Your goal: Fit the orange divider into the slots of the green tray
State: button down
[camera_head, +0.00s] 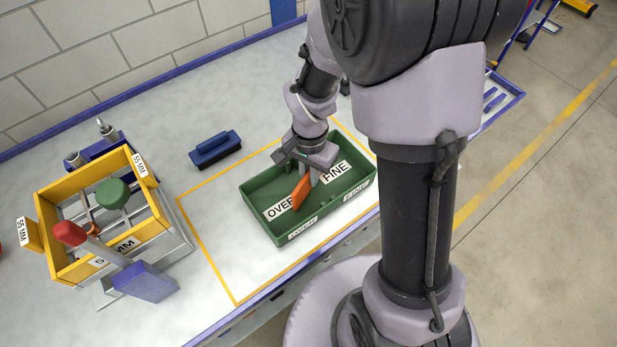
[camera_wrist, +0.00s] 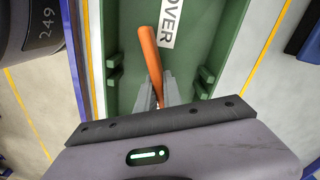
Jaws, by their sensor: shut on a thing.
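The green tray (camera_head: 262,229) lies on the bench, with OVER and FINE labels on its floor. In the wrist view, slot ribs (camera_wrist: 205,77) show on its right wall, with a matching set (camera_wrist: 116,66) on the left wall. My gripper (camera_head: 313,176) is over the middle of the tray, shut on the orange divider (camera_head: 301,193). In the wrist view the divider (camera_wrist: 148,48) is a narrow strip between the fingers (camera_wrist: 160,92), running lengthwise to the tray, not across from slot to slot. Its lower edge and its clearance from the floor cannot be told.
A blue block (camera_head: 214,150) lies behind the tray. A yellow line (camera_head: 207,248) marks the area around the tray; bench there is clear.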

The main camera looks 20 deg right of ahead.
jog(key=shift+f, duration=0.1)
jog(key=shift+f, duration=0.15)
jog(key=c, duration=1.5)
grip_release()
jog(key=shift+r, duration=0.2)
